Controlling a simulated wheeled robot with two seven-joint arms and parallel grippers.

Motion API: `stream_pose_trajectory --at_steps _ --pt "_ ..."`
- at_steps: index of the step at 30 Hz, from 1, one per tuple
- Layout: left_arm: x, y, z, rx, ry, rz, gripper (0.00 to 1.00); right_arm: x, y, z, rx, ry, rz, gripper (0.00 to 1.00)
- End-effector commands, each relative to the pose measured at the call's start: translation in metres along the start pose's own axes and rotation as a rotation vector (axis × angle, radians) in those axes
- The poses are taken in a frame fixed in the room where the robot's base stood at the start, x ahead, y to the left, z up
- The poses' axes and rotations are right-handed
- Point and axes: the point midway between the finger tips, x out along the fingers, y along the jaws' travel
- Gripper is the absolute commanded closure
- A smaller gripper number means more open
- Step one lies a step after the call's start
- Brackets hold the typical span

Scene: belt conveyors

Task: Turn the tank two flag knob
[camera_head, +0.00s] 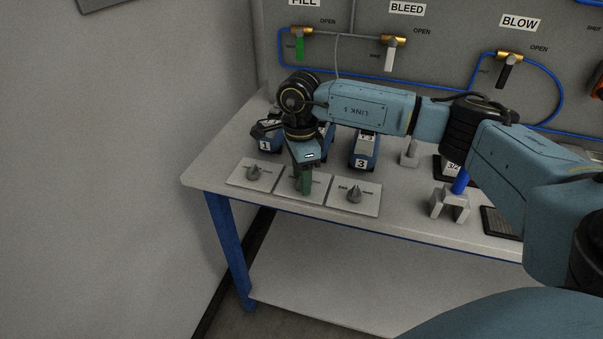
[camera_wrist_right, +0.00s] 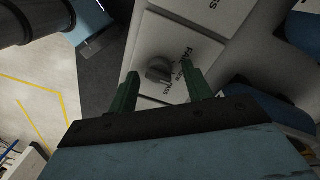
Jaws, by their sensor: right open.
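Three pale plates with grey flag knobs lie in a row along the front of the bench. The middle plate (camera_head: 318,193) is largely behind my right gripper (camera_head: 303,190), whose green fingers point down over it. In the right wrist view, my right gripper (camera_wrist_right: 160,72) is open and empty, with a finger to each side of a grey knob (camera_wrist_right: 159,71). My left gripper is not in view.
The left knob (camera_head: 254,172) and right knob (camera_head: 354,194) stand close on either side. Behind are blue units, including one labelled 3 (camera_head: 363,149). A grey holder with a blue rod (camera_head: 460,181) stands to the right. Valves on the back panel are labelled BLEED and BLOW.

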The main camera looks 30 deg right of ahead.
Motion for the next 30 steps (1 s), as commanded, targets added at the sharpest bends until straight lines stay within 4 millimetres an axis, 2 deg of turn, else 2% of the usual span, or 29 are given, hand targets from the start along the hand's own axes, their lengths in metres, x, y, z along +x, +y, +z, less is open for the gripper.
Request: stream_pose_trajectory --at_steps 5,18,24,30 --pt "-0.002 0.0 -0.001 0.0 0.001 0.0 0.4 -0.016 0.0 0.001 -0.001 -0.001 -0.002 0.5" --pt "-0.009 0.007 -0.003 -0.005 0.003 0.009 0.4 -0.109 -0.001 0.0 0.001 -0.002 -0.004 0.5" --pt "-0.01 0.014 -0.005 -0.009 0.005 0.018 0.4 -0.13 0.0 0.0 0.0 -0.001 -0.001 0.5" --pt "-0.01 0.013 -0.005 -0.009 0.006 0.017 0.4 -0.135 0.0 0.0 0.0 0.0 -0.001 0.5"
